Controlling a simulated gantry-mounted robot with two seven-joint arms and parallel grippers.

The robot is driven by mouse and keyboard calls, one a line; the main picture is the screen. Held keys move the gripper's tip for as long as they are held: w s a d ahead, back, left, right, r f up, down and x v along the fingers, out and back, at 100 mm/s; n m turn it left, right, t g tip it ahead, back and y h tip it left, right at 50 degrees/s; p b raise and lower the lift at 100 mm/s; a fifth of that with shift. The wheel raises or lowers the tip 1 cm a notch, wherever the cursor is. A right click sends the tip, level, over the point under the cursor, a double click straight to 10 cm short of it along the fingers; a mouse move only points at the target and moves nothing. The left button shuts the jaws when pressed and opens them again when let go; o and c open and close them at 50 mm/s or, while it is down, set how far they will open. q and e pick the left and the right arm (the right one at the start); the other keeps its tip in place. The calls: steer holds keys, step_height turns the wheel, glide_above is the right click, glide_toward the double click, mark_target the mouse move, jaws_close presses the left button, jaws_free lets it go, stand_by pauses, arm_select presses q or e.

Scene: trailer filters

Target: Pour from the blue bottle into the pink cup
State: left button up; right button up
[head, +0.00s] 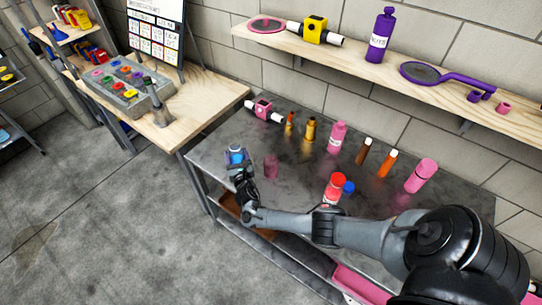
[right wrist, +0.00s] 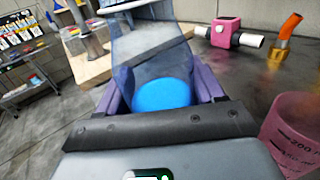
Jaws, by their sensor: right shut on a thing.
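The blue bottle (head: 237,153) is at the left end of the dark metal table in the head view. My right gripper (head: 238,163) is shut on it. In the right wrist view the bottle (right wrist: 152,55) is see-through, with a bright blue round area, between the purple fingers (right wrist: 163,92). The pink cup (head: 271,166) is see-through and stands upright on the table, just right of the gripper and apart from it. In the right wrist view the cup (right wrist: 295,140) shows printed volume marks at the lower right. I cannot tell how far the bottle tilts. My left gripper is not in view.
A red-capped container (head: 334,187) and a blue cap (head: 348,187) are right of the cup. A wooden bench (head: 190,108) adjoins the table's back left.

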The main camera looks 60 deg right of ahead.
steer(key=shift+s+d+f+m+g+h+p, duration=0.2)
steer(key=shift+s+d+f+h, duration=0.1)
steer(key=shift+s+d, duration=0.2)
steer(key=shift+s+d+f+m+g+h+p, duration=0.2)
steer(key=shift+s+d+f, duration=0.05)
steer(key=shift+s+d, duration=0.25)
steer(key=shift+m, duration=0.4)
